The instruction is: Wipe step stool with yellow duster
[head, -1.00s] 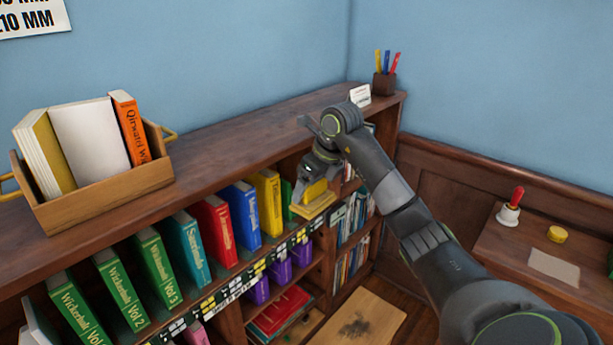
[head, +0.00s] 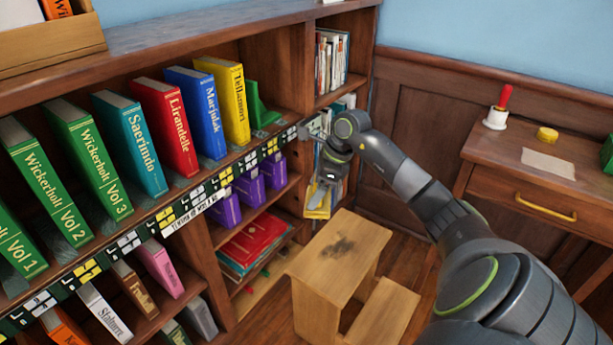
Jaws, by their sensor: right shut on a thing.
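The wooden step stool (head: 312,262) stands on the floor at the lower middle, with a dark smudge (head: 341,247) on its top step. Its lower step (head: 388,312) faces right. My right gripper (head: 322,194) points down and is shut on the yellow duster (head: 317,212). The duster is mostly hidden by the gripper; it appears just beyond the stool's top, near the bookcase, and seems apart from it. I cannot tell its exact height above the step. My left gripper is not in view.
The bookcase (head: 215,52) with upright books runs along the left, close to my right gripper. A side desk (head: 527,215) at right holds a red-handled bell (head: 498,109), a yellow round thing (head: 547,134) and a paper (head: 548,164). Bare floor shows around the stool.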

